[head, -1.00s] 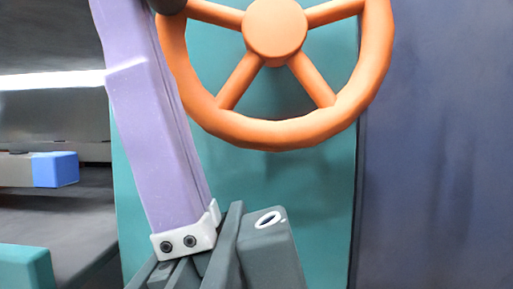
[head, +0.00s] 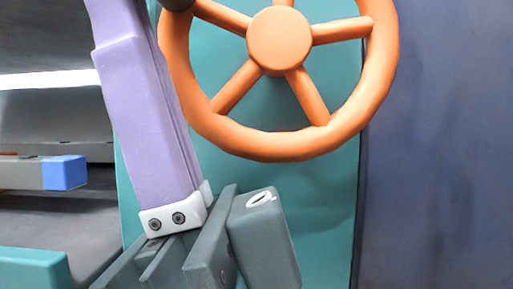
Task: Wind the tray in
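An orange five-spoke wheel (head: 279,145) with a round hub stands on a teal panel (head: 315,200); the frame cuts off its top. A dark knob (head: 176,4) shows at its upper left rim. My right gripper, as its lean suggests, rises from the bottom. Its purple finger (head: 150,110) leans up-left beside the knob and in front of the panel. The fingertips are out of frame and the second finger is mostly hidden, so its grip on the knob cannot be told. A grey slab with a blue end (head: 64,173), possibly the tray, shows at the left. My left gripper is not seen.
A dark opening with a bright strip (head: 50,80) lies left of the panel. A teal ledge (head: 35,268) is at the lower left. A plain blue-grey wall (head: 440,150) fills the right side.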

